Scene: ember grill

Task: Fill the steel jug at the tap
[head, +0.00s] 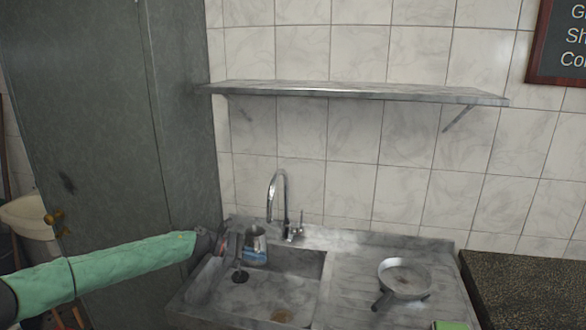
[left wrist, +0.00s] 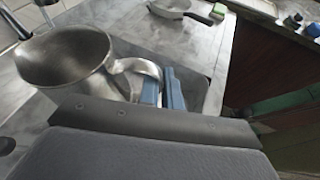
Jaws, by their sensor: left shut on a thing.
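The steel jug (left wrist: 68,60) is held by its handle in my left gripper (left wrist: 160,88), whose blue finger pads close on the handle in the left wrist view. In the head view the jug (head: 255,238) is over the left part of the sink basin (head: 310,275), partly hidden by my left gripper (head: 236,248). The jug's mouth is open in the left wrist view; I cannot tell whether there is water in it. The tap (head: 276,196) is a chrome gooseneck with a lever behind the basin, its spout close above the jug. No stream of water shows. My right gripper is not in view.
A frying pan (head: 404,278) lies on the drainboard right of the basin. A wall shelf (head: 355,93) hangs above the tap. A tall grey cabinet (head: 110,120) stands at the left, and a dark counter (head: 530,285) is at the right.

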